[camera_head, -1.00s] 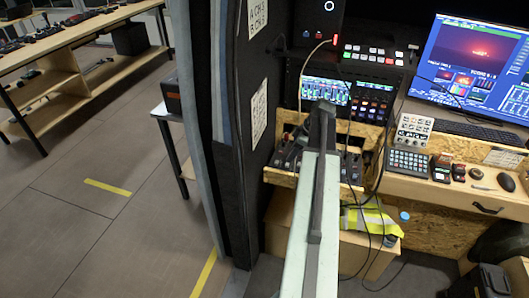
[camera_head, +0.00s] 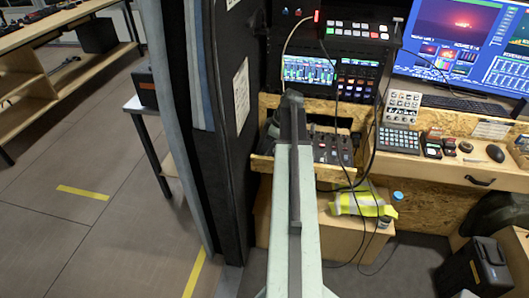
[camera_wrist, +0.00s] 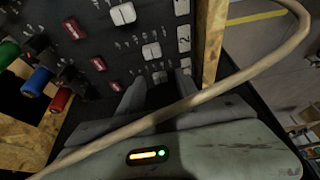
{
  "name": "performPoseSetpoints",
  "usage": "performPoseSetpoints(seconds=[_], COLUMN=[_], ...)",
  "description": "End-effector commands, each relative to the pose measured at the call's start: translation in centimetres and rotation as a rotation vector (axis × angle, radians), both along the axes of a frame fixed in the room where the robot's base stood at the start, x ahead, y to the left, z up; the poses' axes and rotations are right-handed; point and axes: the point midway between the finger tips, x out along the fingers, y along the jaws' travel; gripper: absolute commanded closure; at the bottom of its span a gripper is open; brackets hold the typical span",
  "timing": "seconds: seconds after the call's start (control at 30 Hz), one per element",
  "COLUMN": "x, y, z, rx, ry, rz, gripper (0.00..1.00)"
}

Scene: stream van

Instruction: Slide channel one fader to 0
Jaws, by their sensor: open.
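The mixer panel (camera_head: 332,147) sits in a wooden bay, partly hidden behind my arm. In the wrist view it is a dark panel (camera_wrist: 132,42) with white caps, such as an upper one (camera_wrist: 123,14), and red caps, such as one at the left (camera_wrist: 73,28). I cannot tell which is the channel one fader. My gripper (camera_wrist: 160,78) is open, its two grey fingers pointing at the panel. In the head view my arm hides the gripper.
A beige cable (camera_wrist: 190,103) crosses in front of my gripper in the wrist view. Coloured plugs (camera_wrist: 38,82) stick out beside the panel, and a wooden edge (camera_wrist: 213,40) borders its right. A keypad (camera_head: 398,140) stands on the desk at right.

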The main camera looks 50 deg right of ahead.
Motion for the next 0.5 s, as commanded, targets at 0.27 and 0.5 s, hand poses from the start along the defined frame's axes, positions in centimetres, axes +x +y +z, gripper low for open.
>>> performPoseSetpoints(seconds=[0.27, 0.5], x=[0.09, 0.11], y=[0.08, 0.1], z=[-0.04, -0.04], rx=[0.0, 0.0], ry=[0.0, 0.0], rz=[0.0, 0.0], gripper=[0.69, 1.0])
